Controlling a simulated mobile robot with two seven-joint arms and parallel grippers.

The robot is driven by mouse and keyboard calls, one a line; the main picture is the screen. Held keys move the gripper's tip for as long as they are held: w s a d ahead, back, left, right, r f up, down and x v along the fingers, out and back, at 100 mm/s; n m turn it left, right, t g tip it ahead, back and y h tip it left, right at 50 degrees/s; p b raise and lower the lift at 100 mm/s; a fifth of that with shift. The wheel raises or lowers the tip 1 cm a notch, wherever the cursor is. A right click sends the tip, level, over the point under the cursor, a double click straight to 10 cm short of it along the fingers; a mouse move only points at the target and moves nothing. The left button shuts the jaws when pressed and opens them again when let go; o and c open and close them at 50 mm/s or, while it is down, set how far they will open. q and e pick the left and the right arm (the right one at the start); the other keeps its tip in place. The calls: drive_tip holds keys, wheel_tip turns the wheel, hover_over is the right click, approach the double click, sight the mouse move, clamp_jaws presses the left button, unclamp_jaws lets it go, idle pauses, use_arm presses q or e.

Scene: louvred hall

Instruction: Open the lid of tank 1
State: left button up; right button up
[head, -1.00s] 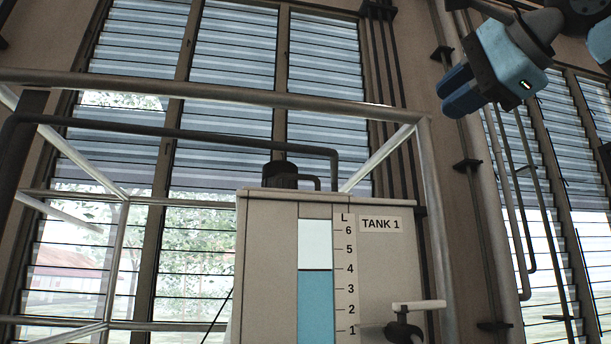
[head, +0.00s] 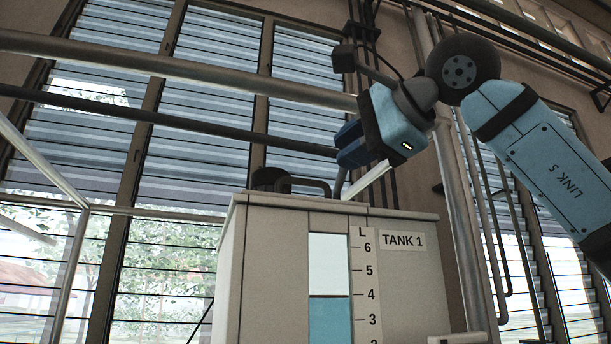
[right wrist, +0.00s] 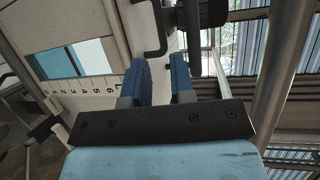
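Tank 1 (head: 410,285) is a pale box with a level window, a litre scale and a "TANK 1" label. Its thin lid (head: 400,213) lies flat on top, apparently closed. A dark bent handle (head: 312,184) rises above the lid; it also shows in the right wrist view (right wrist: 158,50). My right gripper (head: 345,150) is above the tank top, to the right of the handle. In the right wrist view its blue fingers (right wrist: 162,68) are apart with nothing between them, and the handle lies just ahead of the tips. My left gripper is out of view.
A dark rounded fitting (head: 268,180) stands beside the handle. A thick metal rail (head: 180,67) and a dark pipe (head: 200,128) cross behind the tank. A vertical post (head: 465,220) stands at its right. A pale valve lever (head: 458,338) shows low at the front.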

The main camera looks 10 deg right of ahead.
sight(305, 180)
drive_tip(key=p+x, duration=0.1)
drive_tip(key=x, duration=0.8)
drive_tip(key=shift+w+a, duration=0.2)
drive_tip(key=shift+w, duration=0.1)
clamp_jaws()
